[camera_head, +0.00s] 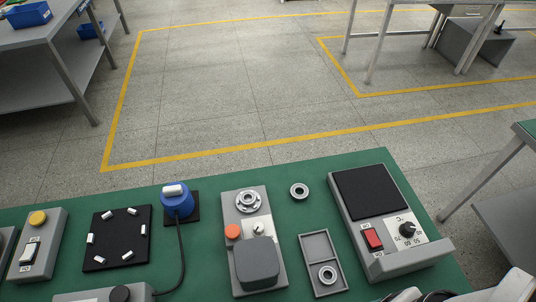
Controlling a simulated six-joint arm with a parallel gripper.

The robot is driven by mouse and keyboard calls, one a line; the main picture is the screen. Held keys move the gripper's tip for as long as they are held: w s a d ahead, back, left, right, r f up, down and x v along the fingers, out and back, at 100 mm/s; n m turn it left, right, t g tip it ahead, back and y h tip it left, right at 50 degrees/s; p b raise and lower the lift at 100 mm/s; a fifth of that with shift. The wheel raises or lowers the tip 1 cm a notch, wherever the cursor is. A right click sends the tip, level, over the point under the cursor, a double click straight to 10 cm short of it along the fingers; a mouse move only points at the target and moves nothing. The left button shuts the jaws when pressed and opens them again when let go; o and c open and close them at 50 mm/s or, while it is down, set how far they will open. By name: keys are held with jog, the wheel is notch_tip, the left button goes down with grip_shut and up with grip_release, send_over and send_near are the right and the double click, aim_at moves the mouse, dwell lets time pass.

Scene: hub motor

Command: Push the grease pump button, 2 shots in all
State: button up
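No label that I can read names the grease pump, so I cannot tell for certain which button is its own. A grey unit (271,287) in the front middle has an orange round button (233,231), a small dial (258,228), a metal ring fitting (248,200) and a dark grey block (257,262). A grey box (38,261) at the left has a yellow round button (38,218) and a white rocker switch (30,253). A black round knob or button (120,294) sits on a box cut off by the bottom edge. My gripper's fingertips do not show.
White and dark parts of my arm show at the bottom right. A blue cylinder (177,203) with a cable, a black pad (117,240) with white pieces, a ring (299,190), a tray (309,246) and a heater-like unit (433,259) stand on the green bench top (205,273).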

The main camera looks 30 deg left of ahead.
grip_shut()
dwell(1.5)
